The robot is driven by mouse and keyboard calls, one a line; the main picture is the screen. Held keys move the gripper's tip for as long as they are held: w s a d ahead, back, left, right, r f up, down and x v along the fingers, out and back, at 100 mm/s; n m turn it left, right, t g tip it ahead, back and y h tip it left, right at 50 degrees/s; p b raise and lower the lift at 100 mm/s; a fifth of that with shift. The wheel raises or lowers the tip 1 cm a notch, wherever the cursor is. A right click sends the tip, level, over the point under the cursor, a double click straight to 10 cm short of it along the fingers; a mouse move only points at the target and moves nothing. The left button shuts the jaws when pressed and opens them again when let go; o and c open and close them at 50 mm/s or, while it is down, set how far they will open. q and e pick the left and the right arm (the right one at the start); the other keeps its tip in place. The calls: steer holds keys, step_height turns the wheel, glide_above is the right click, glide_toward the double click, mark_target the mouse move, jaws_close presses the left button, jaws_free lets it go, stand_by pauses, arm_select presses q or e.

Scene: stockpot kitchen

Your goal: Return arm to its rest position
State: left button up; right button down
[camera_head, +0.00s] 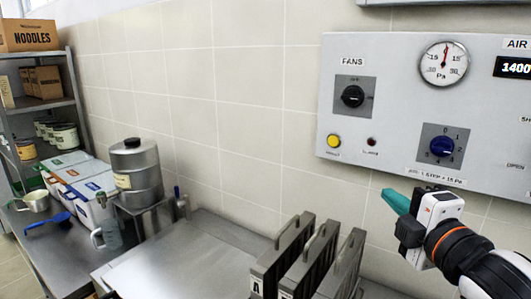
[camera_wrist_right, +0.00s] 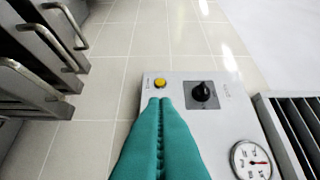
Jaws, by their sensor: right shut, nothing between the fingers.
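My right gripper (camera_head: 393,202) comes in from the lower right in the head view, with teal fingers pointing left, just below the control panel (camera_head: 345,60). In the right wrist view its teal fingers (camera_wrist_right: 161,105) are pressed together with nothing between them. Their tips appear near the yellow button (camera_wrist_right: 160,84) in that view; I cannot tell the exact gap. In the head view the yellow button (camera_head: 334,141) is clear of the fingers, up and to their left. My left gripper is in neither view.
The panel carries a black fans knob (camera_head: 353,96), a blue knob (camera_head: 441,147) and a pressure gauge (camera_head: 444,64). Upright metal filter panels (camera_head: 283,258) stand below. A steel dispenser (camera_head: 137,172), lidded containers (camera_head: 75,180) and a shelf rack (camera_head: 42,105) are at left.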

steer(key=s+f+m+g+h, duration=0.1)
steer(key=s+f+m+g, duration=0.15)
steer(key=f, duration=0.65)
steer(key=s+f+m+g, duration=0.2)
steer(key=f+m, duration=0.2)
steer(key=f, duration=0.5)
steer(key=s+f+m+g+h, duration=0.1)
steer(key=s+f+m+g, duration=0.2)
steer(key=f, duration=0.5)
steer(key=s+a+f+m+g+h, duration=0.1)
steer(key=s+f+m+g, duration=0.7)
steer(key=s+f, duration=0.9)
step_height(320, 180, down, 25)
steer(key=b, duration=0.1)
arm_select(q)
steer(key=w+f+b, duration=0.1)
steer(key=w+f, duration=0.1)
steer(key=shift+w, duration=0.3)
arm_select(e)
steer(key=s+d+f+g, duration=0.1)
steer(key=s+d+f, duration=0.2)
steer(key=s+f, duration=1.4)
steer(key=shift+s+f, duration=0.3)
steer(key=shift+f, duration=0.25)
